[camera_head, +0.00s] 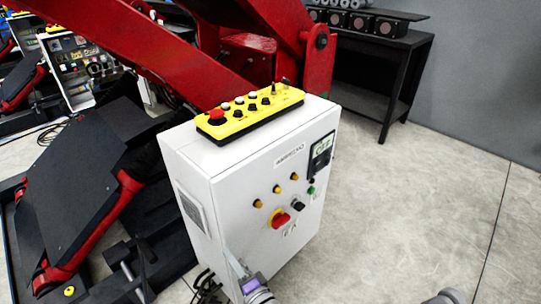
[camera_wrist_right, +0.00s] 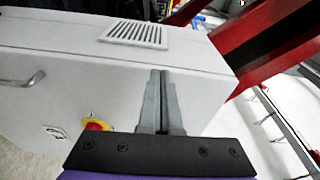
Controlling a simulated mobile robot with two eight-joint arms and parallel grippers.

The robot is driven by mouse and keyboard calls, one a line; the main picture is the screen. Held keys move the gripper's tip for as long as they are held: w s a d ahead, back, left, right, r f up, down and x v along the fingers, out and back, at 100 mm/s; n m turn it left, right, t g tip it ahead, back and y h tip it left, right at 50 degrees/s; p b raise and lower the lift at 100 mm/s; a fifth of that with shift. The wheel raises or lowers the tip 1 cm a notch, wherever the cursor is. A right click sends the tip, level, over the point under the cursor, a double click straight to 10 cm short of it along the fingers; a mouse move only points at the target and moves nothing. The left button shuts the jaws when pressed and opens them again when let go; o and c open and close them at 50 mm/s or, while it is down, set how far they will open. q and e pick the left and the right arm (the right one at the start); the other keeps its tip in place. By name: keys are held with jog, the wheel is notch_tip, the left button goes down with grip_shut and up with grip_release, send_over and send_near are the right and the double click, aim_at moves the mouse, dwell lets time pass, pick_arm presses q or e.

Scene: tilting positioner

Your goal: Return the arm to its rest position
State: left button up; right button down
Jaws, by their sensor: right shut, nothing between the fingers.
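My right gripper (camera_head: 232,257) shows at the bottom of the head view, by the lower front corner of the white control cabinet (camera_head: 225,190). Its purple mount is below the fingers. In the right wrist view the two grey fingers of this gripper (camera_wrist_right: 158,75) are together and empty, in front of the white cabinet (camera_wrist_right: 60,65). I cannot tell whether they touch it. A red and yellow rotary switch (camera_head: 281,220) is on the cabinet front, above and right of the gripper; it also shows in the right wrist view (camera_wrist_right: 97,124). My left gripper is out of view.
A yellow button box (camera_head: 250,112) lies on the cabinet top. The red positioner arm (camera_head: 170,55) rises behind, with a dark tilted plate (camera_head: 75,170) at left. A black bench (camera_head: 375,85) stands back right. Floor right of the cabinet (camera_head: 410,200) is clear.

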jog(key=s+d+r+n+g, duration=0.3)
jog(key=d+r+n, duration=0.2)
jog(key=d+n, duration=0.15)
jog(key=s+d+f+n+g+h, duration=0.1)
jog(key=s+d+f+g+h, duration=0.1)
jog(key=s+d+h, duration=0.5)
jog(key=s+d+f+n+g+h, duration=0.15)
jog(key=s+d, duration=0.25)
jog(key=d, duration=0.6)
jog(key=s+d+f+g+h, duration=0.3)
jog(key=s+d, duration=0.3)
jog(key=d, duration=0.3)
pick_arm(q)
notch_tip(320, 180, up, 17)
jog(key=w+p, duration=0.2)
jog(key=p, duration=1.3)
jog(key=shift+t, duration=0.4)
pick_arm(e)
jog(key=w+r+t, duration=0.1)
jog(key=w+r, duration=0.2)
jog(key=r, duration=1.3)
jog(key=shift+a, duration=0.45)
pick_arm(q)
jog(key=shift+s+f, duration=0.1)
pick_arm(e)
jog(key=shift+s, duration=0.15)
